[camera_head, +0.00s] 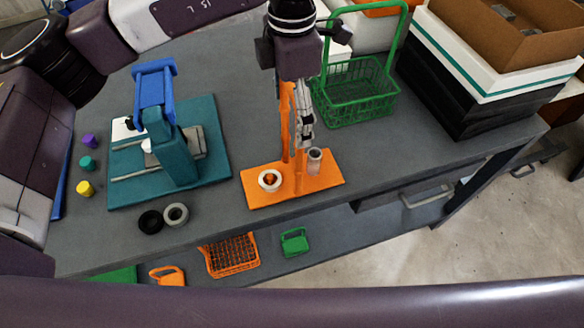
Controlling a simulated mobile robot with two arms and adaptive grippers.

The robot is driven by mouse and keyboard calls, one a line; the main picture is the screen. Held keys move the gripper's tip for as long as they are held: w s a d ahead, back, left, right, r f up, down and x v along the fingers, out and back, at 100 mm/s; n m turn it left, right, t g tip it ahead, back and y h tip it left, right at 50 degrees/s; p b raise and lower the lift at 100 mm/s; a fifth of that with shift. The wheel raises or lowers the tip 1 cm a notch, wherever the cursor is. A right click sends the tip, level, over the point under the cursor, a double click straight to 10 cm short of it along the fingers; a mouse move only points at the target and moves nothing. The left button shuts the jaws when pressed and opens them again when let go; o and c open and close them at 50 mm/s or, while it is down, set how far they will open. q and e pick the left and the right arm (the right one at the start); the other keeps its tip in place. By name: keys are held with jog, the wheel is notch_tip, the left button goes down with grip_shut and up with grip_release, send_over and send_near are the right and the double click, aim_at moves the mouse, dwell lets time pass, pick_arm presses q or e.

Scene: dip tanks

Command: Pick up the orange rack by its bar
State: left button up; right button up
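An orange rack (322,183) stands on the grey table, with a flat base plate and a tall orange upright. A white ring (269,180) and a grey cylinder (315,161) stand on its base. My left gripper (300,135) points down right at the upright and overlaps it in the view. The fingers and the upper part of the rack cover each other, so I cannot tell whether the fingers touch or hold its bar. The rack's base looks flat on the table. My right gripper is not in view.
A green basket (355,92) with a tall handle stands close behind the rack. Stacked boxes (480,60) fill the back right. A teal base with a blue-topped press (172,150) is at left. Black and grey rings (176,214) lie near the front edge. An orange basket (232,255) sits lower down.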

pick_arm(q)
jog(key=c, duration=1.5)
jog(key=shift+w+r, duration=0.1)
jog(key=shift+w, duration=0.05)
jog(key=shift+c, duration=0.7)
jog(key=shift+r, duration=0.1)
